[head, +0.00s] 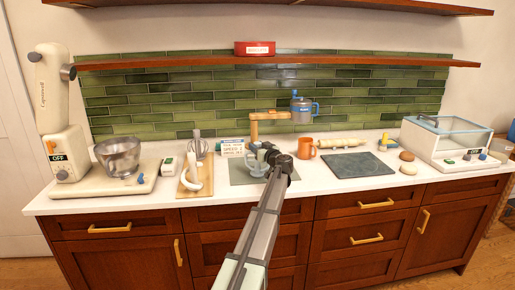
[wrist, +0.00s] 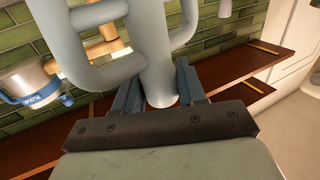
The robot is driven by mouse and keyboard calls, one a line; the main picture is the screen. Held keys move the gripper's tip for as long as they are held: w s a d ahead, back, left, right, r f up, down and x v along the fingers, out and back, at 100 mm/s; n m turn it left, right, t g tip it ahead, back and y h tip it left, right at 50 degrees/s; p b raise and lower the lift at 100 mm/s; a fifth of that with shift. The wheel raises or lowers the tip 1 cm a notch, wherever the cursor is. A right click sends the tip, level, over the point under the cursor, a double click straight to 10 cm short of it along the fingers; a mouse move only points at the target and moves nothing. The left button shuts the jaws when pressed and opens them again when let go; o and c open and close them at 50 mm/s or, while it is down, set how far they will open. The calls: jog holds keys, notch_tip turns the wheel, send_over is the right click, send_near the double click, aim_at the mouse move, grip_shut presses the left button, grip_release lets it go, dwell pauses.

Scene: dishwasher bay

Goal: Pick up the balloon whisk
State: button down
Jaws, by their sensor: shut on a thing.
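My gripper (head: 270,158) is over the grey mat at the middle of the counter. In the wrist view my gripper (wrist: 160,95) is shut on a grey beater (wrist: 155,50), around its thick stem. Two thick arms curve out from the stem, and the far end is cut off by the frame. The beater shows small in the head view (head: 256,160); I cannot tell whether it touches the mat. A balloon whisk (head: 197,147) with thin wires stands at the back of the wooden board to the left, apart from my gripper.
A white hook (head: 207,178) is on the wooden board (head: 183,187). A wooden stand (head: 254,128), a label card (head: 232,148) and an orange mug (head: 306,148) are close to my gripper. The mixer bowl (head: 118,157) is left; a dark slab (head: 357,164) is right. A shelf (head: 350,63) runs above.

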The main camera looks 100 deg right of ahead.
jog(key=shift+f, duration=0.1)
jog(key=c, duration=0.6)
grip_release()
jog(key=shift+c, duration=0.2)
jog(key=shift+a, duration=0.1)
jog(key=v, duration=1.1)
jog(key=shift+s+a, duration=0.2)
jog(key=shift+a, duration=0.15)
